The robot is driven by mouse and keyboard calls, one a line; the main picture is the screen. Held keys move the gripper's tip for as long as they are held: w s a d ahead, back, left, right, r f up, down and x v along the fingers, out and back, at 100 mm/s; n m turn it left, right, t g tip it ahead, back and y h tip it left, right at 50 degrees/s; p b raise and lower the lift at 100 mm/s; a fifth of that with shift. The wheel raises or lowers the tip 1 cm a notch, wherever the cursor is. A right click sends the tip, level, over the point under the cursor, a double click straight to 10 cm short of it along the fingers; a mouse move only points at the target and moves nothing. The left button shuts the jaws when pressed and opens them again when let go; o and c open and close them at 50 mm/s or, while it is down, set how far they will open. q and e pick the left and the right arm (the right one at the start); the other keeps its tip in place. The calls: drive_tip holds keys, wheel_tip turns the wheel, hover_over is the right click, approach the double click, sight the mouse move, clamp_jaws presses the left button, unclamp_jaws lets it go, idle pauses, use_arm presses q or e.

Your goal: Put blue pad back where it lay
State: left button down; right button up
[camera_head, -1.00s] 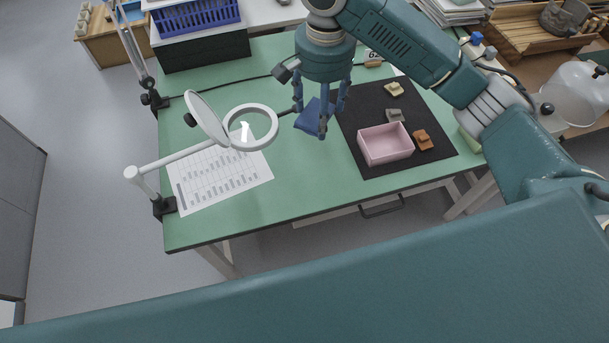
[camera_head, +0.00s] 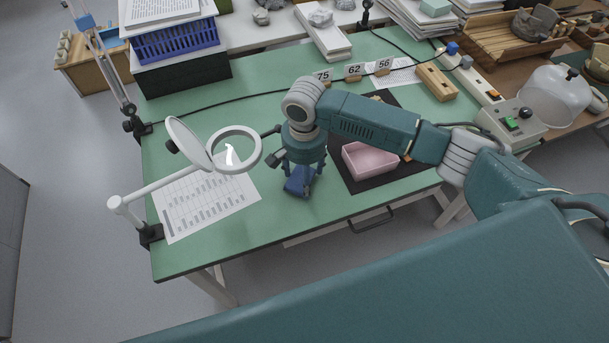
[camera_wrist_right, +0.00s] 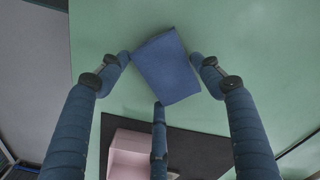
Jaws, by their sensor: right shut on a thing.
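The blue pad (camera_head: 296,187) is between the fingers of my right gripper (camera_head: 303,178), low over the green table, left of the dark mat. In the right wrist view, the pad (camera_wrist_right: 168,68) is a flat-faced blue block, with fingertips against its left and right edges and a third finger at its lower edge. The right gripper (camera_wrist_right: 160,75) is shut on it. I cannot tell whether the pad touches the table. My left gripper is not in view.
A pink box (camera_head: 369,161) stands on the dark mat (camera_head: 353,184), right of the gripper. A ring magnifier (camera_head: 234,150) on a white arm stands to the left, over a printed sheet (camera_head: 206,200). Number cards (camera_head: 354,71) stand at the back. The table front near the gripper is clear.

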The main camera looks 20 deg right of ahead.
drive_tip(key=shift+f, duration=0.2)
drive_tip(key=shift+f, duration=0.1)
drive_tip(key=o, duration=1.2)
drive_tip(key=shift+c, duration=0.2)
wheel_tip(320, 180, up, 12)
drive_tip(key=shift+b, duration=0.35)
